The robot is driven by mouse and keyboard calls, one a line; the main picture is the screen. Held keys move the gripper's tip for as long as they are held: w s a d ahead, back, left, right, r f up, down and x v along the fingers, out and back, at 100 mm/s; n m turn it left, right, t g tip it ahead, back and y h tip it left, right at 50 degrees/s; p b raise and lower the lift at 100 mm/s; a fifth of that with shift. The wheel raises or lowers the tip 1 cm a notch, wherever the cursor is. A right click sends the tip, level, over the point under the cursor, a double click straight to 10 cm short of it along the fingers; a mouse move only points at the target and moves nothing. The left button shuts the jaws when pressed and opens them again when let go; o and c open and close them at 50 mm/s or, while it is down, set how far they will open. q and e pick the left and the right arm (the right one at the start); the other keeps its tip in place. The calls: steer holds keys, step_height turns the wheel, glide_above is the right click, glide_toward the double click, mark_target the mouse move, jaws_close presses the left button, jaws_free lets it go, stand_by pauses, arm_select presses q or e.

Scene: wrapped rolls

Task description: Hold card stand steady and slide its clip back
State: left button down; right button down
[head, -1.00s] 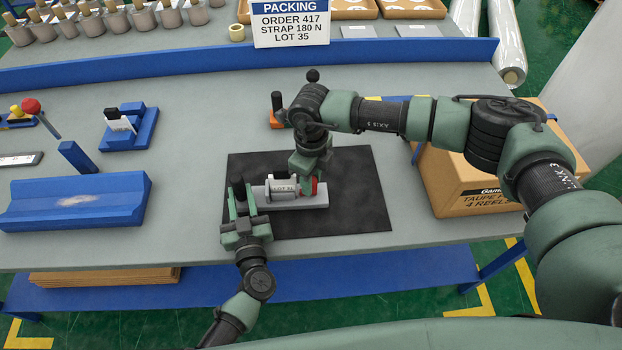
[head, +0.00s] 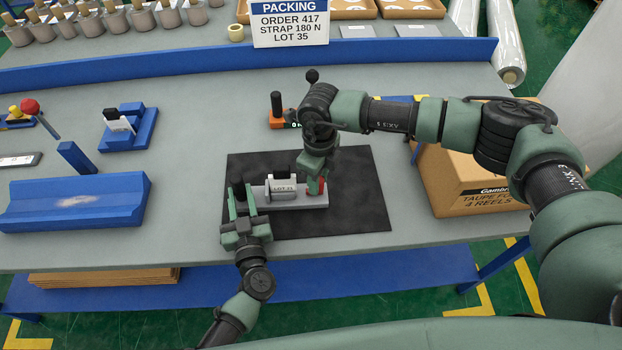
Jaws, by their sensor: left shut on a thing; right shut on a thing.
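The contact between the right fingers and the clip is small and partly hidden.
An orange device (head: 278,112) with a black knob stands behind the mat. A cardboard box (head: 465,180) is right of the mat. The mat's front right is clear.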

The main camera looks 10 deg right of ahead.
steer(key=shift+d, duration=0.2)
steer(key=c, duration=1.1)
jaws_free()
steer(key=shift+r, duration=0.15)
step_height(320, 180, up, 12)
arm_select(q)
steer(key=c, duration=1)
jaws_free()
